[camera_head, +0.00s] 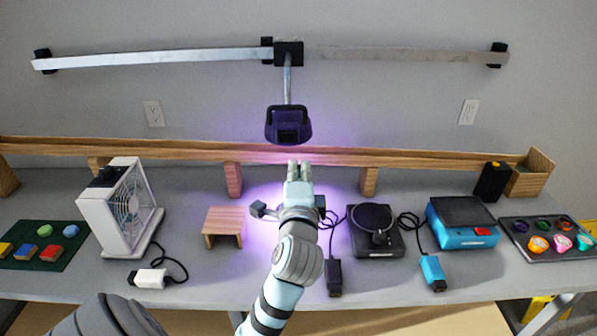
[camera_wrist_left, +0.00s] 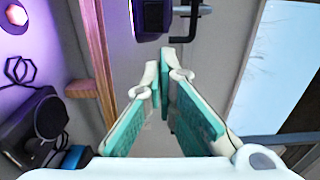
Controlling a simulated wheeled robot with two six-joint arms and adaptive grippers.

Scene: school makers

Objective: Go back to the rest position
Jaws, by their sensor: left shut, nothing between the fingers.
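My left gripper (camera_head: 299,166) is raised over the middle of the table, its fingers pointing at the back wall. It is shut and empty. In the left wrist view its teal-padded fingers (camera_wrist_left: 163,66) meet at the tips, with nothing between them. A dark lamp head (camera_head: 288,125) hangs from the rail just beyond the fingertips, apart from them in the head view. Part of the lamp (camera_wrist_left: 153,18) also shows at the top of the wrist view. My right gripper is in neither view.
The table holds a white fan (camera_head: 127,205), a small wooden stand (camera_head: 223,226), a black round-topped device (camera_head: 372,218), a blue scale-like device (camera_head: 462,222) and a dark tray (camera_head: 520,252) with colourful items. A wooden shelf (camera_head: 400,157) runs along the back. Cables lie between the devices.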

